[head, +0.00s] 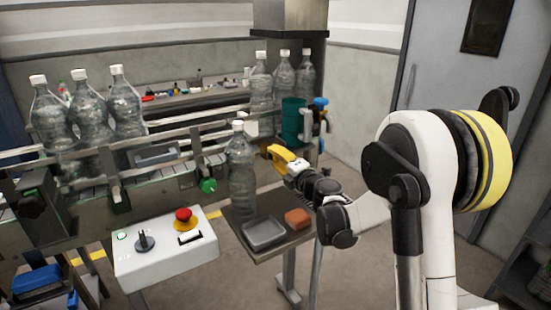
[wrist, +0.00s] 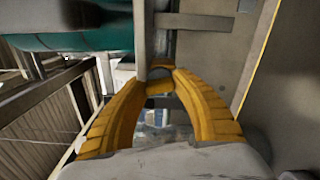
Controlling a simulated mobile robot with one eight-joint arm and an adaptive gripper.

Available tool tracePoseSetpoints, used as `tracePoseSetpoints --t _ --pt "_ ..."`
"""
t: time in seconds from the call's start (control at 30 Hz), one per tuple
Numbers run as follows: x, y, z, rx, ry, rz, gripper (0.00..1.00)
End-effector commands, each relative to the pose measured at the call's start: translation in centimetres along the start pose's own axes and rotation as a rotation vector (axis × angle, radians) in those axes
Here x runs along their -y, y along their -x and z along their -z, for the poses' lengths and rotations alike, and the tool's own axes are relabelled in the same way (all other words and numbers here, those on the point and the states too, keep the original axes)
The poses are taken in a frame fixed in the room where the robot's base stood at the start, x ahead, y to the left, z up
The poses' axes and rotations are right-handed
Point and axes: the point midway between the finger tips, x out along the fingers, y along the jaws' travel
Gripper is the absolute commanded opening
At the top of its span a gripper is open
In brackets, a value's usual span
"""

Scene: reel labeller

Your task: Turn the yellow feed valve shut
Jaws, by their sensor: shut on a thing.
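My gripper (head: 273,152) has yellow fingers and reaches left from my arm, beside the clear bottle and below the teal container. In the wrist view the fingers (wrist: 160,80) arch together and are shut on a small yellow piece between the tips, which I take as the yellow feed valve (wrist: 160,88). The fingers cover most of it, and its turn angle cannot be told. In the head view I cannot tell the valve apart from the yellow fingers.
A clear bottle (head: 241,175) stands close left of my gripper. A teal container (head: 293,120) and a blue-handled tap (head: 320,104) are behind. A control box (head: 165,255) stands front left.

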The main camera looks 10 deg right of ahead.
Motion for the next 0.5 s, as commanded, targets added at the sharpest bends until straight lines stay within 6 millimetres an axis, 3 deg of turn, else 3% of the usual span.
tracePoseSetpoints --t 0.5 --pt "-0.05 -0.05 -0.02 0.0 -0.224 -0.001 0.02"
